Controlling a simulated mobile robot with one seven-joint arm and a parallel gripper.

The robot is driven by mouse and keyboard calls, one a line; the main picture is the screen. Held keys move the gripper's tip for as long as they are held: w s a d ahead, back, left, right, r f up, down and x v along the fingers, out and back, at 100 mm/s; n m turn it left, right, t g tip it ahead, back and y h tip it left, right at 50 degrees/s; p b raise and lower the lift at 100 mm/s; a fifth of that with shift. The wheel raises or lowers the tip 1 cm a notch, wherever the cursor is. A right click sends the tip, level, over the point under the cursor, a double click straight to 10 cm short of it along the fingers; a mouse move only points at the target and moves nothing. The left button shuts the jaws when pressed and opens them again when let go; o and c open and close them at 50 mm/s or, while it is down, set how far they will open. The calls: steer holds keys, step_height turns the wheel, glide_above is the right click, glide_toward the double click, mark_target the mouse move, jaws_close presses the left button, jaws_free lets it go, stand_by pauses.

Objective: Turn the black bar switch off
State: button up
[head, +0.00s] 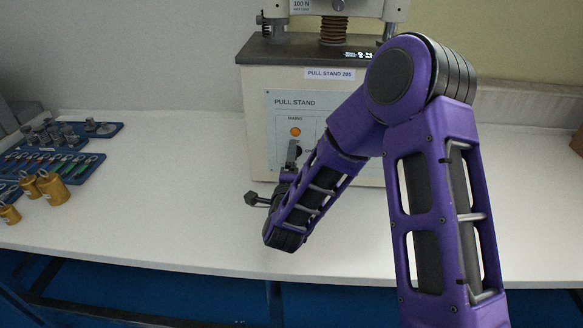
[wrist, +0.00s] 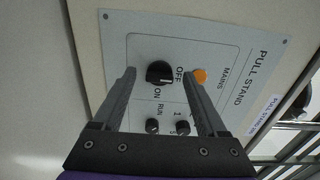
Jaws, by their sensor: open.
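The black bar switch (wrist: 159,72) sits on the pale control panel (wrist: 140,28) of the pull stand, between the OFF and ON labels in the wrist view. Its exact pointing is too small to tell surely. My gripper (wrist: 158,70) is open, with one finger on each side of the switch in that view. I see no clear contact with the switch. An orange lamp (wrist: 200,76) by the MAINS label is beside the right finger. In the head view, my arm hides the switch, and the lamp (head: 295,132) shows above my gripper (head: 291,158).
Two smaller black knobs, a left one (wrist: 152,126) and a right one (wrist: 183,127), lie between my fingers lower in the wrist view. Brass weights (head: 52,188) and blue trays (head: 84,166) are on the left of the white bench (head: 150,225). The bench front is clear.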

steer(key=s+p, duration=0.6)
steer(key=s, duration=1.1)
steer(key=shift+s, duration=0.15)
